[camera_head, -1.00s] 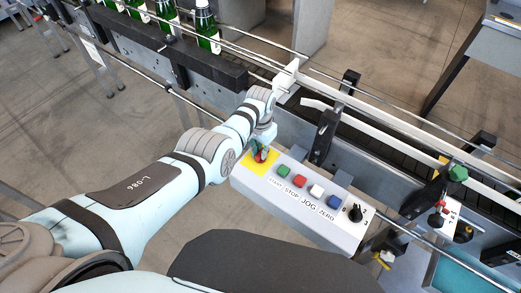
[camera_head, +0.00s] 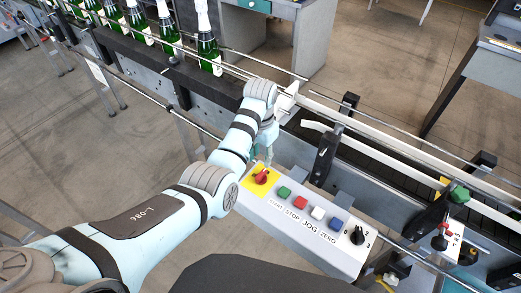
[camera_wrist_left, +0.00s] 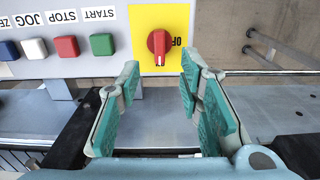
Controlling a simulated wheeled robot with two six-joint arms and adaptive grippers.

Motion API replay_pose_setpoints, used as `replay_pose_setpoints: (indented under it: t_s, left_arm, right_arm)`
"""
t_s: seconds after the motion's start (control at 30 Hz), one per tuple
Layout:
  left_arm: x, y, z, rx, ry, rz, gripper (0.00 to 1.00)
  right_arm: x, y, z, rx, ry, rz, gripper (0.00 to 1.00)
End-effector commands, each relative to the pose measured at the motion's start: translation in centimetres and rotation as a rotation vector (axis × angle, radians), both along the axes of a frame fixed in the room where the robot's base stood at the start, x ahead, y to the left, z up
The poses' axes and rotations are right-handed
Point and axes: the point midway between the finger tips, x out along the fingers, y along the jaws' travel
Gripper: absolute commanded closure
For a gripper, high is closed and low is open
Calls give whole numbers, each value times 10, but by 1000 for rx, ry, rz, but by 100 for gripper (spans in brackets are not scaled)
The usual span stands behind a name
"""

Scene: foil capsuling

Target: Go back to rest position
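The white control panel (camera_head: 270,211) has a yellow plate (camera_head: 250,185) with a red rotary switch (camera_head: 262,177) at its left end. The switch also shows in the left wrist view (camera_wrist_left: 159,45), where its handle stands vertical and the word OFF is to its right. My left gripper (camera_head: 268,158) is just behind and above the switch, apart from it. In the left wrist view its two green-padded fingers (camera_wrist_left: 160,75) are spread with nothing between them. My right gripper is not in view.
Green, red, white and blue buttons (camera_head: 318,213) and a black knob (camera_head: 357,236) line the panel. A conveyor with rails (camera_head: 400,165) runs behind it, carrying several green bottles (camera_head: 208,50) at upper left. Black rail brackets (camera_head: 323,160) stand close right of the gripper.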

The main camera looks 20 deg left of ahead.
Motion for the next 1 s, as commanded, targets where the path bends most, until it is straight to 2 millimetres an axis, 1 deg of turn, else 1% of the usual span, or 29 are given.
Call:
replay_pose_setpoints:
  t_s: [0.03,0.1,0.2,0.67,0.73,0.77,0.83,0.87,0.9,0.97,1.0]
  left_arm:
    - [1,0,10,-1,-2,0,67]
    - [0,0,21,0,0,-1,67]
    - [0,0,28,-1,1,-1,67]
    - [-1,0,28,0,2,0,67]
    - [-4,3,20,-3,-2,14,67]
    - [-8,7,12,-6,-6,27,67]
    - [-25,20,-17,-12,-25,77,67]
    - [-36,28,-32,-14,-40,106,67]
    - [-54,40,-52,-12,-62,145,67]
    - [-84,58,-76,-5,-97,199,67]
    - [-105,67,-87,0,-120,228,67]
  right_arm:
    - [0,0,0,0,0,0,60]
    - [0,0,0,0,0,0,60]
    - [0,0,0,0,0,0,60]
    - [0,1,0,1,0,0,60]
    - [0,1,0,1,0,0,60]
    - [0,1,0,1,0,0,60]
    - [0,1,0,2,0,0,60]
    - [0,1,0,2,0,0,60]
    - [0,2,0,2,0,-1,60]
    - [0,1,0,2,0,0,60]
    - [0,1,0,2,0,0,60]
